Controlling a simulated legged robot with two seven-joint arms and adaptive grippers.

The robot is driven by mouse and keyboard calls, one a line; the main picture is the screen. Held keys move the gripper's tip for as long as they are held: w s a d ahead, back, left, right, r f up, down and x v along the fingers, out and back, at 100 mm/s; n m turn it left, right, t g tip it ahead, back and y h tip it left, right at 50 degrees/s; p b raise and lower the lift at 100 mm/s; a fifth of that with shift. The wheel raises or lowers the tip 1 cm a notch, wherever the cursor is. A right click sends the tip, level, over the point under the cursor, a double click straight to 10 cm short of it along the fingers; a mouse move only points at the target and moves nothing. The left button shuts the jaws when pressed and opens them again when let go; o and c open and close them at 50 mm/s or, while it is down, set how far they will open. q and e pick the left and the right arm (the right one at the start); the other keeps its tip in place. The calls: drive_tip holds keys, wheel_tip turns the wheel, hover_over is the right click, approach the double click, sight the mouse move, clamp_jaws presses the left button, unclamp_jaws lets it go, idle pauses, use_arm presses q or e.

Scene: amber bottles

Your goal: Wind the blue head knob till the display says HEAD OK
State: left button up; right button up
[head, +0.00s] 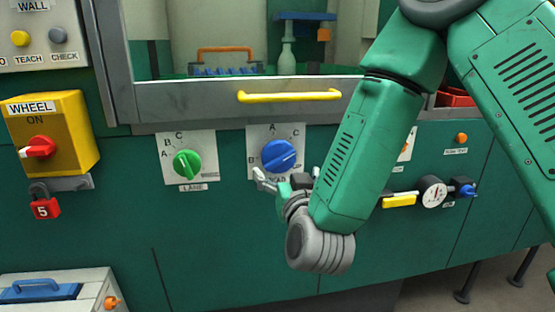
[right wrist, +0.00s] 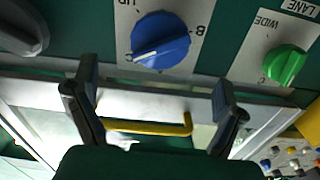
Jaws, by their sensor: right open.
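No display reading HEAD OK can be made out. My left gripper is out of view.
A green lane knob (head: 187,163) is left of the blue one. A yellow handle bar (head: 290,96) runs above both. A yellow switch box (head: 52,132) with a red padlock (head: 43,205) is at far left. A gauge (head: 433,192) sits right of my forearm.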

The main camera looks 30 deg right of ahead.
sight(280, 158)
drive_tip(key=b+x, duration=0.1)
drive_tip(key=x, duration=0.9)
drive_tip(key=shift+f, duration=0.15)
